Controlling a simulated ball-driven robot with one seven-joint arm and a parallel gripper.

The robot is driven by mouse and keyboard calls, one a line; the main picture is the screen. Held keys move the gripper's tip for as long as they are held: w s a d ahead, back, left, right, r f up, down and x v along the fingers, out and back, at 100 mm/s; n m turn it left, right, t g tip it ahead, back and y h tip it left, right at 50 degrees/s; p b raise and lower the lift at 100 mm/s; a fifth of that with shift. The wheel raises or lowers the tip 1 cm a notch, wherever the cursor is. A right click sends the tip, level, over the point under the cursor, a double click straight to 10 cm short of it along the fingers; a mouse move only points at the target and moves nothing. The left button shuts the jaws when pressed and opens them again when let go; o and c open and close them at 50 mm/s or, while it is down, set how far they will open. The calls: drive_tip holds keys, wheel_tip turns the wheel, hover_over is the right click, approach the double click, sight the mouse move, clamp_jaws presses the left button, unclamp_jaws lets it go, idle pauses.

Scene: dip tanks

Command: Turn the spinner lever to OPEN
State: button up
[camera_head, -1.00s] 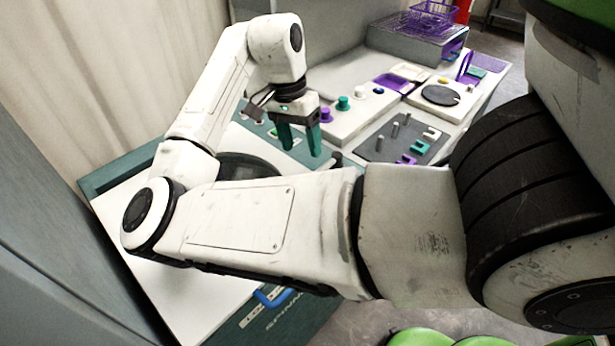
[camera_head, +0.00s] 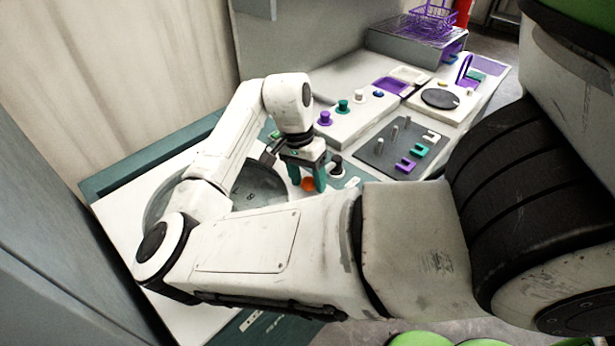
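The spinner's white top (camera_head: 120,210) with its teal rim is at the left, with a large grey round bowl or lid (camera_head: 262,184) in it, partly behind my arm. A pale label (camera_head: 250,319) shows on the teal front panel below my forearm. No lever shows clearly now; my forearm covers the part of the front where a blue handle was seen. My gripper (camera_head: 307,186) points down over the spinner's right side, its two teal fingers apart. An orange round part (camera_head: 309,184) shows between the fingertips; I cannot tell whether they touch it.
A black knob (camera_head: 336,162) stands just right of my gripper. Behind are a white console with purple (camera_head: 325,118) and teal (camera_head: 343,106) knobs, a grey peg plate (camera_head: 385,150) and a black disc (camera_head: 440,98). A purple wire basket (camera_head: 433,18) stands at the back.

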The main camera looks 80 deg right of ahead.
clamp_jaws()
idle(0.3)
